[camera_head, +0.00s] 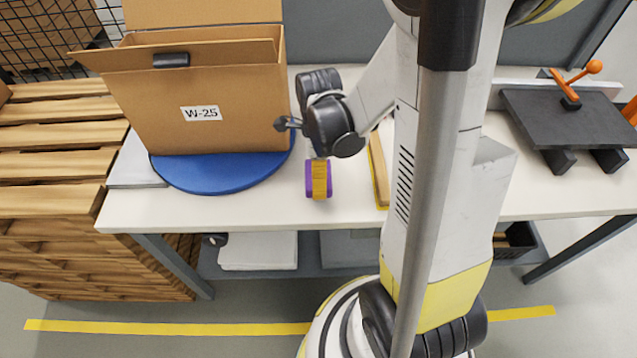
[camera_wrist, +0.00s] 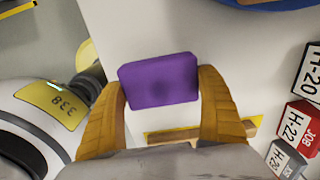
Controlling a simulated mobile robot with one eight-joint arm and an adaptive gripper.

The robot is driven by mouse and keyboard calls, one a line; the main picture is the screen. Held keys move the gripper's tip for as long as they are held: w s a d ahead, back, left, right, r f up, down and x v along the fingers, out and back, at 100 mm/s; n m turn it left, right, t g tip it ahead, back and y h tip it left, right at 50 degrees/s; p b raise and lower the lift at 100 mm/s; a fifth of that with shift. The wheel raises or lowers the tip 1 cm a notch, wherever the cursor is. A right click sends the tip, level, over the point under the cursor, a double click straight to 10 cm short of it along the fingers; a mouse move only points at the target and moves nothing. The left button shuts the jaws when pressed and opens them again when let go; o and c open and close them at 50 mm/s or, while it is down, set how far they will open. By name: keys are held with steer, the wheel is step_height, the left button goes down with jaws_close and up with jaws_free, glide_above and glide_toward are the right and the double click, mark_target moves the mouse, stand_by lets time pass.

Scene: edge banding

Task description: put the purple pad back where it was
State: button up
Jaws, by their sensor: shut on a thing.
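The purple pad (camera_wrist: 158,80) is a small block with rounded corners. My gripper (camera_wrist: 160,98) is shut on it, with one tan finger against each short side. In the head view the purple pad (camera_head: 309,180) shows at its ends, with a tan finger of my gripper (camera_head: 319,180) in front of it. The gripper points down over the front part of the white table (camera_head: 250,205). I cannot tell whether the pad touches the table top.
A cardboard box (camera_head: 230,125) labelled W-25 stands on a blue round disc (camera_head: 205,178) to the left. A yellow-edged wooden strip (camera_head: 378,170) lies right of the gripper. A dark plate with orange clamps (camera_head: 570,115) is at the right. Job cards (camera_wrist: 300,125) show in the wrist view.

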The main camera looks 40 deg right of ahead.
steer(key=shift+f+b, duration=0.5)
steer(key=shift+f, duration=1)
